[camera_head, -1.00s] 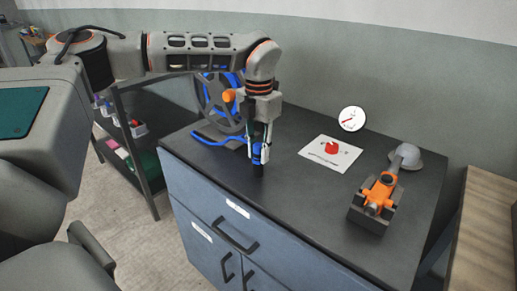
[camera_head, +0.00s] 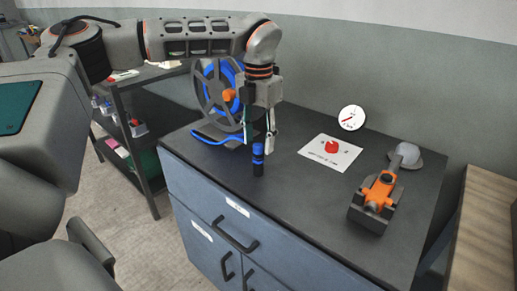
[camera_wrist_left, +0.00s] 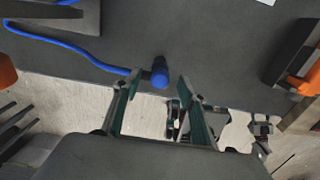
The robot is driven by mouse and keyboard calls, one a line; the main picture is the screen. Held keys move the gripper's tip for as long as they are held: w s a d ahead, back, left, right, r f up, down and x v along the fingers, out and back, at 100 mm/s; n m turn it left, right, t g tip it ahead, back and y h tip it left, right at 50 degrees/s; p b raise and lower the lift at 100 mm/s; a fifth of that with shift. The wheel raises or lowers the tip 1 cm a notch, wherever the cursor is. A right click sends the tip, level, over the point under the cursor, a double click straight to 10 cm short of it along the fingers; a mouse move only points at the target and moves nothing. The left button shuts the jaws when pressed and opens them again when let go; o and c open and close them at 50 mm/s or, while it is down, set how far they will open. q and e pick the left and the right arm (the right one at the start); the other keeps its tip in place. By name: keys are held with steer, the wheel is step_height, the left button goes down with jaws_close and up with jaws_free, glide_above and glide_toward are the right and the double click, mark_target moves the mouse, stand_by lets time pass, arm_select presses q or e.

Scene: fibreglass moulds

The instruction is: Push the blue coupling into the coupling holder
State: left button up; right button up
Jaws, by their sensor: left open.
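The blue coupling (camera_head: 258,150) stands upright near the counter's front edge, on top of a short black cylindrical piece (camera_head: 258,169) that may be the coupling holder. I cannot tell how deep the coupling sits in it. My left gripper (camera_head: 259,146) points down with its fingers spread apart, empty, at the coupling's upper end. In the left wrist view the coupling (camera_wrist_left: 160,72) shows end-on, just beyond and between the open fingertips of my left gripper (camera_wrist_left: 158,84).
A hose reel (camera_head: 213,90) with blue hose (camera_head: 215,139) stands at the counter's back left. A printed card with a red knob (camera_head: 332,147) and a gauge (camera_head: 351,118) are behind. An orange tool (camera_head: 378,192) sits in a grey block at right. The counter (camera_head: 310,195) is clear between.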

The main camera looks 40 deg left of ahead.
arm_select(q)
step_height(320, 180, up, 8)
steer(key=shift+r, duration=0.1)
stand_by(0.7)
